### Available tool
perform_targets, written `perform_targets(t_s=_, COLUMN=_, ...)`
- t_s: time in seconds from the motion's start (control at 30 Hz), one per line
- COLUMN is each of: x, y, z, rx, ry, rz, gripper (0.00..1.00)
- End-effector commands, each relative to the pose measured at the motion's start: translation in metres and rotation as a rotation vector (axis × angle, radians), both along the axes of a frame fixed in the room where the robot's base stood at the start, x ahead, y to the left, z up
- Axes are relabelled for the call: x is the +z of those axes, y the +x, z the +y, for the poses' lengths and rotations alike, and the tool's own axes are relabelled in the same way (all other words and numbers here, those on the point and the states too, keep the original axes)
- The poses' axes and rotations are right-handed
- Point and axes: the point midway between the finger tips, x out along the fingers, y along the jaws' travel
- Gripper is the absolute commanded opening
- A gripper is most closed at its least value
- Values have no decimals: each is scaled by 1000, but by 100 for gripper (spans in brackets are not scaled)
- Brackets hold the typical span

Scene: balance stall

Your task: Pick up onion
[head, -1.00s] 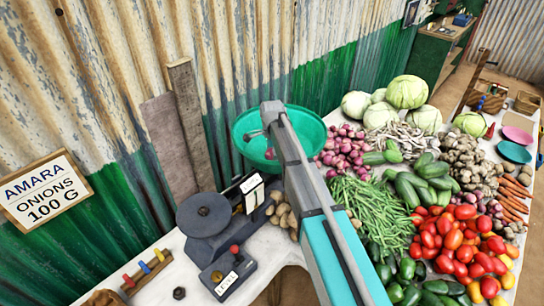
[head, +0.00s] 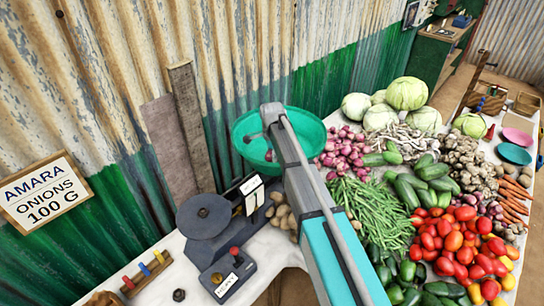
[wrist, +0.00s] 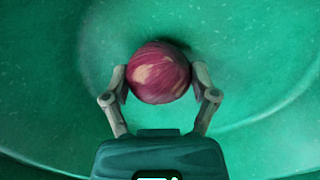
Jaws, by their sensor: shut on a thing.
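A red-purple onion (wrist: 160,70) sits between the two fingers of my gripper (wrist: 159,82) in the wrist view. The fingers touch it on both sides and are shut on it. The onion is inside a green bowl (wrist: 45,60), and I cannot tell whether it touches the bottom. In the head view my arm reaches over the same green bowl (head: 310,128). My arm hides much of the bowl there, and a small reddish patch shows inside it.
A dark scale (head: 202,218) stands left of my arm, with a small labelled box (head: 228,276) in front. Red onions (head: 345,150), green beans (head: 368,215) and tomatoes (head: 455,250) crowd the table on the right. A sign (head: 43,192) on the corrugated wall reads "Amara onions 100 g".

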Motion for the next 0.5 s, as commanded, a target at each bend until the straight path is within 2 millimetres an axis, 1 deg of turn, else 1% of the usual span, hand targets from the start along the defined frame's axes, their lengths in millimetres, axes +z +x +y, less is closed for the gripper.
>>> perform_targets(t_s=0.27, x=5, y=0, z=0, rx=0, ry=0, rz=0, gripper=18)
perform_targets(t_s=0.5, x=20, y=0, z=0, rx=0, ry=0, rz=0, gripper=18)
